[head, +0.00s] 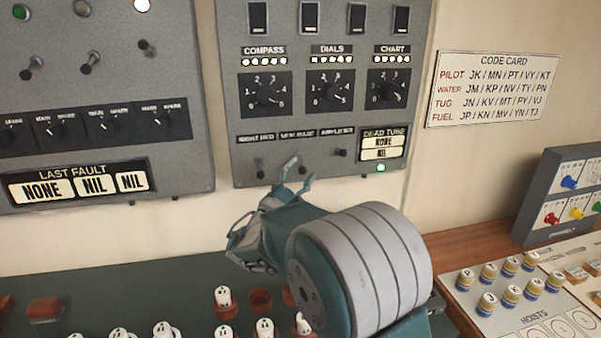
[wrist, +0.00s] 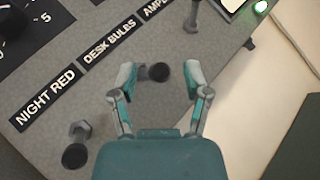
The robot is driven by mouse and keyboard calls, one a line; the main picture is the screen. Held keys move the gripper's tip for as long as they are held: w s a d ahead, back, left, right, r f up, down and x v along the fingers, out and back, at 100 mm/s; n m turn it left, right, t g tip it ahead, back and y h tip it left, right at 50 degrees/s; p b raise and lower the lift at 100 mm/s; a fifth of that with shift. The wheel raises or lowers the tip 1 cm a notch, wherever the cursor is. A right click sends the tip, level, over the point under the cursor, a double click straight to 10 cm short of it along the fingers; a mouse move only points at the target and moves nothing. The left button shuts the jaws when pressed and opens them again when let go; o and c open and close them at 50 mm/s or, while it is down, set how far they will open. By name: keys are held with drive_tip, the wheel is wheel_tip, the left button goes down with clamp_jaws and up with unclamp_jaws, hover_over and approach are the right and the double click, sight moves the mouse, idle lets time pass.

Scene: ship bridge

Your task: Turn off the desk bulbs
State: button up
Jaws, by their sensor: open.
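The DESK BULBS label (wrist: 109,42) shows in the wrist view, between the NIGHT RED and AMPLIFIER labels. The desk bulbs toggle (wrist: 158,72) is a small lever with a dark round end, below its label. My gripper (wrist: 161,80) is open, with one finger on each side of this toggle. The left finger overlaps the toggle's base; I cannot tell whether they touch. In the head view my gripper (head: 301,172) is at the lower edge of the grey panel (head: 300,205), and its fingers partly hide the toggle.
The night red toggle (wrist: 75,153) and amplifier toggle (wrist: 191,24) flank the desk bulbs one closely. A green lamp (head: 381,168) glows under the DEAD TUBE display (head: 382,144). A code card (head: 492,88) hangs at right. The desk below holds several knobs and counters.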

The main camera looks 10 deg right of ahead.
drive_tip(key=v, duration=1.1)
drive_tip(key=shift+a+f, duration=0.25)
drive_tip(key=shift+f, duration=0.05)
drive_tip(key=shift+s, duration=0.1)
drive_tip(key=s+d+f+m+g+y, duration=0.2)
drive_tip(key=s+d+m+g+y, duration=0.3)
drive_tip(key=s+d+m+g, duration=0.7)
drive_tip(key=s+a+f+m+t+y, duration=0.1)
drive_tip(key=s+a+m+y, duration=0.1)
drive_tip(key=s+y, duration=0.4)
drive_tip(key=s+a+f+m+t+y, duration=0.1)
drive_tip(key=s+a+y, duration=0.1)
drive_tip(key=s+y, duration=0.5)
drive_tip(key=shift+s+f+m, duration=0.35)
drive_tip(key=shift+s+m, duration=0.05)
drive_tip(key=shift+s, duration=0.4)
